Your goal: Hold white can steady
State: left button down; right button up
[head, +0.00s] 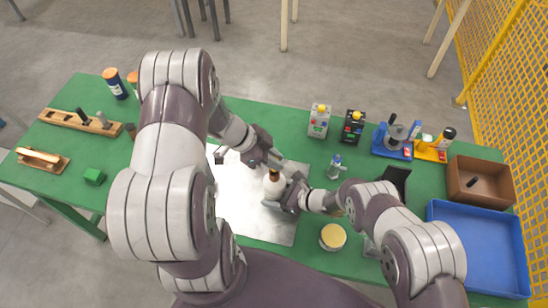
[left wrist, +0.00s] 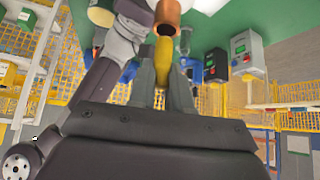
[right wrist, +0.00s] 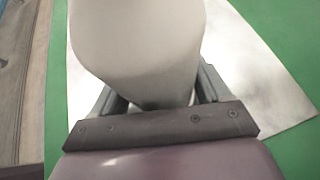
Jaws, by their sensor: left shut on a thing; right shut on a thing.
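The white can (head: 272,189) stands on the bright metal plate in the middle of the table, with a copper-brown neck (left wrist: 167,15) at its top. My right gripper (head: 284,199) is shut on the can's body. In the right wrist view the can (right wrist: 138,45) fills the space between the fingers, and its far side is hidden. My left gripper (head: 272,165) is at the can's top. In the left wrist view it is shut on a slim yellow piece (left wrist: 164,58) whose end is at the copper neck; I cannot tell whether they touch.
The metal plate (head: 240,205) lies on the green table (head: 245,110). A round yellow-topped tub (head: 333,237) stands to the right front, and a small blue-and-grey bottle (head: 334,166) behind it. Two boxed devices (head: 319,120) stand at the back. A blue tray (head: 480,245) and brown box (head: 480,182) are right.

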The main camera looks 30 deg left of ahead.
pick_arm(q)
jog(key=shift+f, duration=1.5)
jog(key=c, duration=1)
grip_release()
jog(key=v, duration=1.2)
